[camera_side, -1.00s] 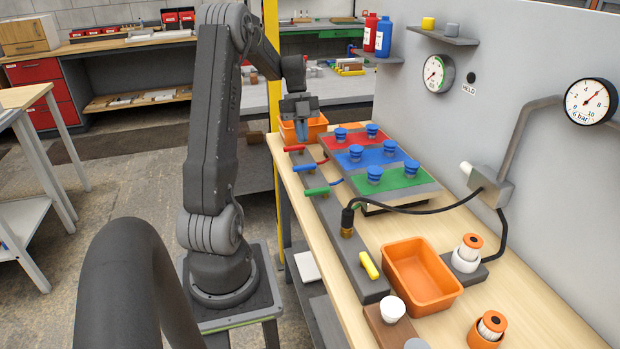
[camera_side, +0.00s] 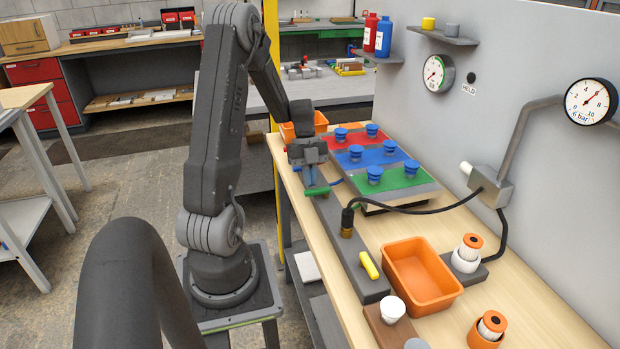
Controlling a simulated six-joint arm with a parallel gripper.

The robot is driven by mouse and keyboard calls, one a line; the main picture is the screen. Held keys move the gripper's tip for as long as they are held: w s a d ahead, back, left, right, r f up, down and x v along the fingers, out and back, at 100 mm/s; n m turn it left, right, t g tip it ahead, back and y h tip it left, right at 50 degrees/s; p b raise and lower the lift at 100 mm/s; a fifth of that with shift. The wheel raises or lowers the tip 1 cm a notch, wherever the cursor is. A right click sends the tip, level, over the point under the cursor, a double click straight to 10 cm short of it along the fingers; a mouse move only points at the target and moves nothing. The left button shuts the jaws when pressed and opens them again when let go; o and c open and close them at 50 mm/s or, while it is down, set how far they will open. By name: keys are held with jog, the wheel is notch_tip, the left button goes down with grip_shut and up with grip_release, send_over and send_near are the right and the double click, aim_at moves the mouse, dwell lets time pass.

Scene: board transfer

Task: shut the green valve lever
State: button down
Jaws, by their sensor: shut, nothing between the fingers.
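The green valve lever (camera_side: 317,193) sits on the grey manifold bar (camera_side: 338,220) along the left edge of the bench. It lies crosswise to the bar, as far as I can see. My gripper (camera_side: 311,181) is shut and empty, pointing down just above and behind the green lever. I cannot tell whether the fingertips touch it. The red and blue levers further back are mostly hidden behind my gripper; a bit of blue (camera_side: 334,182) shows to its right.
A board with red, blue and green strips (camera_side: 408,180) and several blue knobs stands right of the bar. A black hose (camera_side: 420,209) rises from a brass fitting (camera_side: 347,224). A yellow lever (camera_side: 369,265) and an orange bin (camera_side: 422,275) are nearer the camera.

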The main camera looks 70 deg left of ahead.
aim_at(310, 192)
jog(key=shift+s+d+n+t, duration=0.15)
jog(key=shift+d+n+t, duration=0.1)
jog(key=shift+n, duration=0.35)
jog(key=shift+s+d+n+t, duration=0.15)
jog(key=shift+n+t, duration=0.1)
jog(key=shift+n, duration=0.35)
jog(key=n, duration=0.1)
jog(key=d+n, duration=0.1)
jog(key=n+t, duration=0.1)
jog(key=shift+s+d+n+y, duration=0.25)
jog(key=shift+n+y, duration=0.05)
jog(key=shift+n, duration=0.1)
jog(key=shift+d, duration=0.75)
jog(key=shift+w+d, duration=0.1)
jog(key=shift+d, duration=0.2)
jog(key=shift+w+d, duration=0.4)
jog(key=shift+d, duration=0.3)
jog(key=shift+a, duration=0.1)
